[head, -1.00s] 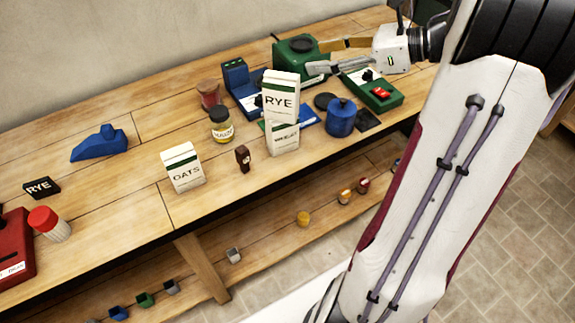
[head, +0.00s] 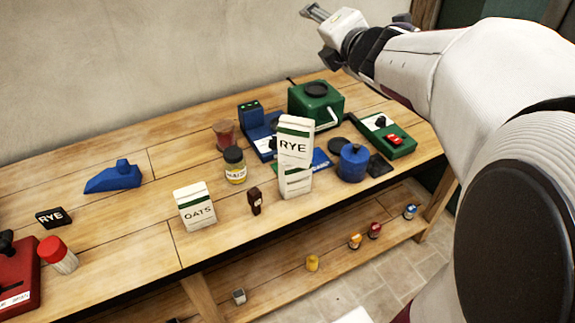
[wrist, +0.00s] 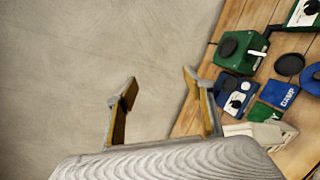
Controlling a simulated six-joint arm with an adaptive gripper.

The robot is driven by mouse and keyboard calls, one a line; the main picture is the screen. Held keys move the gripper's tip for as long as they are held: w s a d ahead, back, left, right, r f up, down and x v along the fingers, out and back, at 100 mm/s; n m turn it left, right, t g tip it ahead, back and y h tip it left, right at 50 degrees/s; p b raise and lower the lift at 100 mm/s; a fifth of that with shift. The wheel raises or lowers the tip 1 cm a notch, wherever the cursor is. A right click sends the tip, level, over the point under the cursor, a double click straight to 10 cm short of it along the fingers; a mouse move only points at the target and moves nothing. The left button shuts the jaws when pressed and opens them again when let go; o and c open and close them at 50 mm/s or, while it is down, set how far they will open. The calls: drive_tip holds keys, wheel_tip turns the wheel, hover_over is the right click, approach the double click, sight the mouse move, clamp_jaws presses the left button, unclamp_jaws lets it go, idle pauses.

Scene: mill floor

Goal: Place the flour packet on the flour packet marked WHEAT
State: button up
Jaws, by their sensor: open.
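A white flour packet marked RYE (head: 295,140) with a green band stands on top of another white packet (head: 296,183), slightly turned on it. The lower packet's marking is mostly covered and I cannot read it. The stack seems upright; in the wrist view a white packet (wrist: 262,132) shows partly at the lower right. My gripper (head: 318,35) is open and empty, high above the bench's back and against the wall, apart from the stack. In the wrist view its fingers (wrist: 160,80) are spread with nothing between them.
A packet marked OATS (head: 195,208), a small brown figure-like item (head: 255,202) and a yellow-labelled jar (head: 235,166) stand left of the stack. A blue canister (head: 352,163) stands right of it. A green machine (head: 316,103) is behind.

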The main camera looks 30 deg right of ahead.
drive_tip(key=s+a+f+m+g+y, duration=0.1)
drive_tip(key=s+a+f+m+g, duration=0.2)
drive_tip(key=s+a+f+m, duration=0.2)
drive_tip(key=s+a+f+m+g+y, duration=0.1)
drive_tip(key=s+a+f+m+g, duration=0.2)
drive_tip(key=s, duration=1)
drive_tip(key=s+a+f+m+g+y, duration=0.1)
drive_tip(key=s+a+f+m+g, duration=0.2)
drive_tip(key=s+a+f+m, duration=0.6)
drive_tip(key=a+m, duration=0.3)
drive_tip(key=m, duration=0.2)
drive_tip(key=shift+s+a, duration=0.35)
